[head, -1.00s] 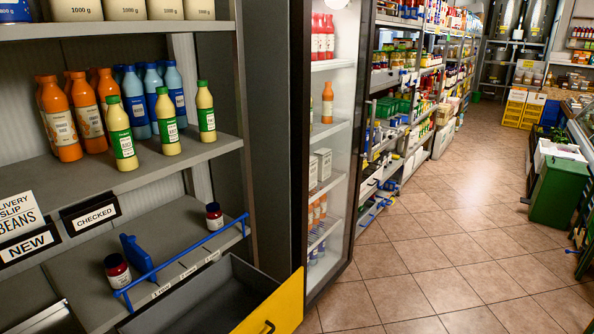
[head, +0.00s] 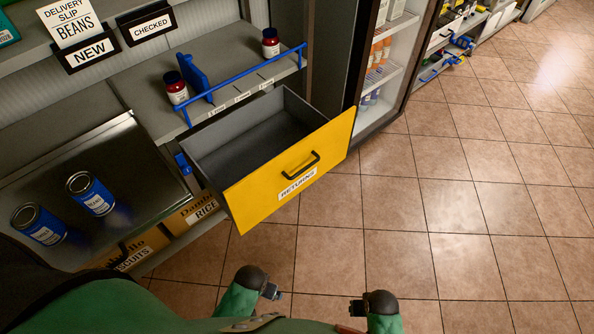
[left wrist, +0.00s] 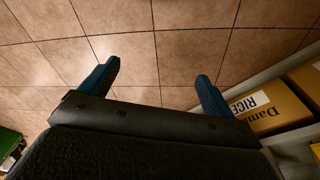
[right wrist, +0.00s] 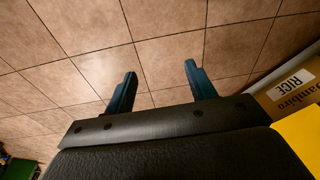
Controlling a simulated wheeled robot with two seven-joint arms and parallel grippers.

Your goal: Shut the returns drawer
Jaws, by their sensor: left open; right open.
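The returns drawer (head: 255,135) stands pulled out from the shelf unit in the head view. Its yellow front (head: 290,172) has a black bar handle (head: 301,165) and a RETURNS label. The grey inside looks empty. In the right wrist view, part of the yellow front (right wrist: 302,138) shows at the right edge. My left gripper (left wrist: 158,72) is open and empty above the tiled floor. My right gripper (right wrist: 160,72) is also open and empty over the floor, apart from the drawer. In the head view my arms show at the bottom edge, below the drawer front.
Two jars (head: 176,88) (head: 271,42) stand on the shelf above, behind a blue rail (head: 250,82). Blue cans (head: 91,194) stand on a metal surface at left. Cardboard boxes (head: 146,246) sit low beneath. A glass-door fridge (head: 385,75) is right of the drawer. Floor in front is clear.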

